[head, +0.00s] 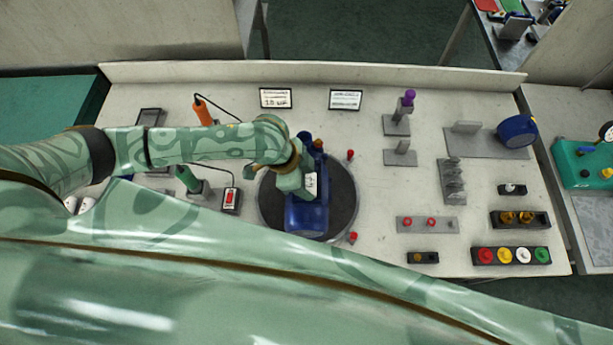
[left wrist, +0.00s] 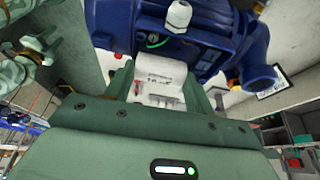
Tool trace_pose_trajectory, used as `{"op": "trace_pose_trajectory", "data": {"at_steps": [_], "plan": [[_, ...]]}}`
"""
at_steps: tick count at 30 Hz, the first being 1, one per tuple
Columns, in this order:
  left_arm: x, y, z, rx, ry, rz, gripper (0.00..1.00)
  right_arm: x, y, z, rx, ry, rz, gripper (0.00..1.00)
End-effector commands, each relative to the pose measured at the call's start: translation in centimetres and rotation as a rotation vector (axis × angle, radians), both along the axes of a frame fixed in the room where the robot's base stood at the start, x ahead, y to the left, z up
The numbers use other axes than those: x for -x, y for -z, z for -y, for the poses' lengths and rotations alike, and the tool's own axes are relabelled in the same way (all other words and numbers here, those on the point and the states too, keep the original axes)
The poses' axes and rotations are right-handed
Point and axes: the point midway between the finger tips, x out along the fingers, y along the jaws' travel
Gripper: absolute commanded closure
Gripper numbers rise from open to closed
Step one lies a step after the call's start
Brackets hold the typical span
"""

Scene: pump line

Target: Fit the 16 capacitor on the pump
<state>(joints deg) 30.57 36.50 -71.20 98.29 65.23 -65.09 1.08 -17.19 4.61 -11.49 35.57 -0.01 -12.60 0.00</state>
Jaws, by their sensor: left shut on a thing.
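The blue pump (head: 306,218) stands on a round dark turntable (head: 346,190) in the middle of the bench. My left gripper (head: 309,190) is over the pump, shut on the white capacitor (head: 312,181). In the left wrist view the capacitor (left wrist: 160,76) sits between the two green fingers, its printed label partly legible as 16. Beyond it the blue pump (left wrist: 215,22) shows an open box with a green wire (left wrist: 153,40) and a white cable gland (left wrist: 179,15). I cannot tell whether the capacitor touches the pump. My right gripper does not show.
An orange-handled tool (head: 203,112) and a green-handled tool (head: 188,180) stand left of the turntable. Small red pieces (head: 350,154) lie at its right. Grey fixtures (head: 452,181), a blue cover (head: 517,131) and a tray of coloured caps (head: 511,255) fill the right side. Two cards (head: 345,99) stand behind.

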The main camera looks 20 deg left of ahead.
Motion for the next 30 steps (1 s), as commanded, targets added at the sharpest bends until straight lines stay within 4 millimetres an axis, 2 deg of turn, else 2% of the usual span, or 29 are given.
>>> {"op": "trace_pose_trajectory", "data": {"at_steps": [30], "plan": [[0.03, 0.64, -0.05, 0.0, 0.0, 0.0, 0.65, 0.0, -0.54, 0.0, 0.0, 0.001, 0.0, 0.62]]}}
